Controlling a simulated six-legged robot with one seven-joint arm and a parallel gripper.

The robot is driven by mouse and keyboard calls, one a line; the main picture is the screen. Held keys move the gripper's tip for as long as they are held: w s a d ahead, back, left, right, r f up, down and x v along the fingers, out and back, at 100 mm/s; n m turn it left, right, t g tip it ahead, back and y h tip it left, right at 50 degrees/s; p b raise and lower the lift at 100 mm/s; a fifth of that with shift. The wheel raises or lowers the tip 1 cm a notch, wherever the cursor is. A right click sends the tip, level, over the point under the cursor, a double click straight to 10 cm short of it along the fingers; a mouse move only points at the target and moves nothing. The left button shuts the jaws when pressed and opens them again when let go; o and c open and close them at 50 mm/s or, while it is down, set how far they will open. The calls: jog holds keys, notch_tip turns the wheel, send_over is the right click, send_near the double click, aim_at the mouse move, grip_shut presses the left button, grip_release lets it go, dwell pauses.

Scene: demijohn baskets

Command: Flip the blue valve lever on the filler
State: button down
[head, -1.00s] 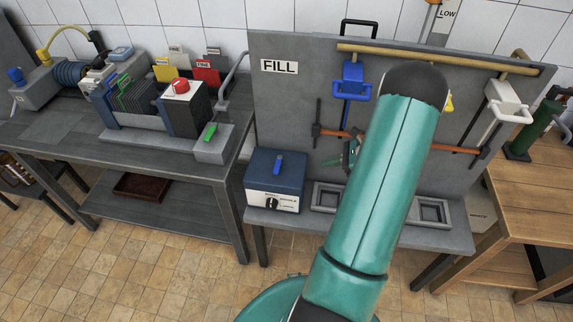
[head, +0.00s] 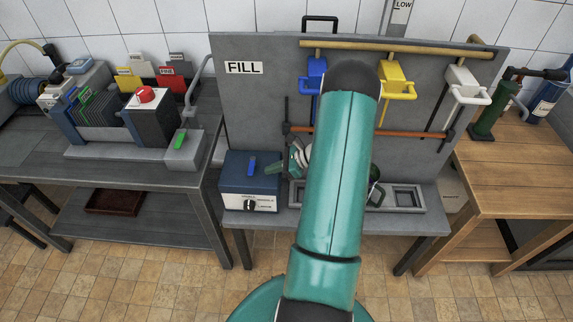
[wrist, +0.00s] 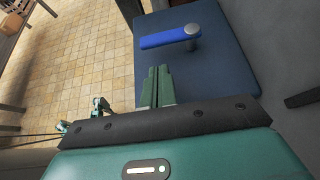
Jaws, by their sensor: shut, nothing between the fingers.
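The blue lever (head: 252,166) stands on top of a dark blue box (head: 236,172) under the FILL panel. In the wrist view the lever (wrist: 170,38) lies across the box top (wrist: 215,68), its round grey pivot at the right end. My gripper (wrist: 158,72) is shut and empty, its fingertips just short of the lever and apart from it in that view. In the head view my gripper (head: 272,168) is right of the lever, partly hidden by my arm.
The FILL panel (head: 260,110) carries a blue holder (head: 314,76), a yellow one (head: 396,80) and a white one (head: 466,86). A grey tray (head: 404,210) sits right of the box. A filter machine (head: 120,125) stands on the left table.

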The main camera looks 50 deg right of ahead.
aim_at(252, 168)
jog(key=shift+w+a+r, duration=0.1)
jog(key=shift+w+a, duration=0.4)
jog(key=shift+w, duration=0.15)
jog(key=shift+w+a, duration=0.45)
jog(key=shift+w, duration=0.2)
